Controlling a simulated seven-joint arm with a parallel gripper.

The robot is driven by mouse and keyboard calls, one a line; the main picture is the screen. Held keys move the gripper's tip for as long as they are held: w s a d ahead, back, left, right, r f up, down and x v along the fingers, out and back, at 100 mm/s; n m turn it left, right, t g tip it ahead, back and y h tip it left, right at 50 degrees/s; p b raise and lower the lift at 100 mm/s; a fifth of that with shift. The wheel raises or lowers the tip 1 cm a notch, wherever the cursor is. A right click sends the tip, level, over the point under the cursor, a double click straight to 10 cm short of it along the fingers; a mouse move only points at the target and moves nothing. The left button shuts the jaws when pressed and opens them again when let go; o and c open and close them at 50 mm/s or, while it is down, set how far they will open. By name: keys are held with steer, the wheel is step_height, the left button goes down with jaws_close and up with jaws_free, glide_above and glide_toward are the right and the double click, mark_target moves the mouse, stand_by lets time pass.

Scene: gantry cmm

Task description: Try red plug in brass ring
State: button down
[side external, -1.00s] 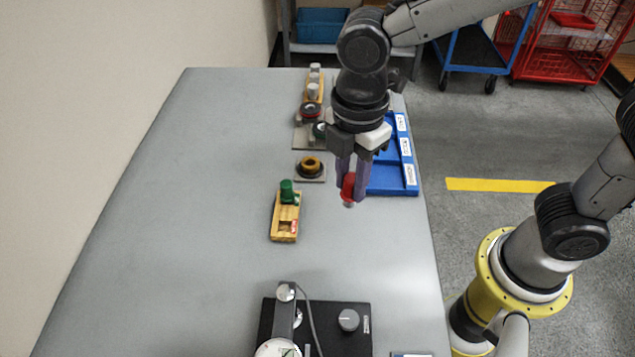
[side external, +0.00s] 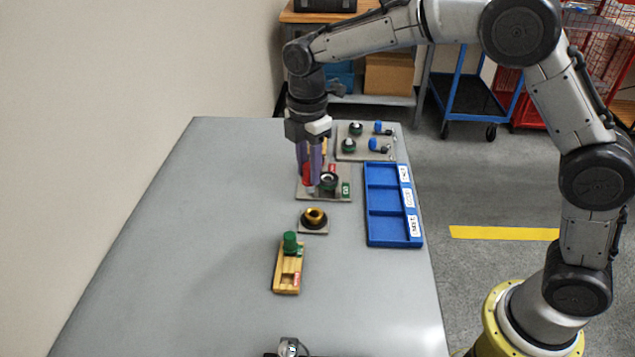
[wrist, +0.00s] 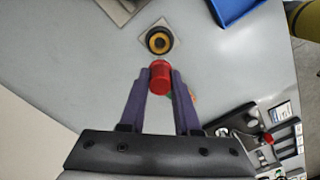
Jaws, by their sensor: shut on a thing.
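My gripper (side external: 309,179) is shut on the red plug (side external: 306,174), which hangs between the purple fingers. In the wrist view the red plug (wrist: 160,78) sits between the fingertips. The brass ring (side external: 314,215) lies in a dark round holder on a small grey plate, nearer the side camera than my gripper. In the wrist view the brass ring (wrist: 158,41) shows just beyond the plug, apart from it. The plug's exact height above the table cannot be told.
A wooden block (side external: 287,276) with a green plug (side external: 290,242) stands nearer the camera. A blue tray (side external: 388,243) lies right. A plate (side external: 362,153) with knobs is at the back. The table's left is clear.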

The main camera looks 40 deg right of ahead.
steer(key=shift+w+d+f, duration=0.15)
steer(key=shift+d+f, duration=0.4)
steer(key=shift+d, duration=0.1)
steer(key=shift+f, duration=3)
steer(key=shift+f, duration=1.1)
steer(key=shift+r, duration=0.15)
steer(key=shift+r, duration=3.05)
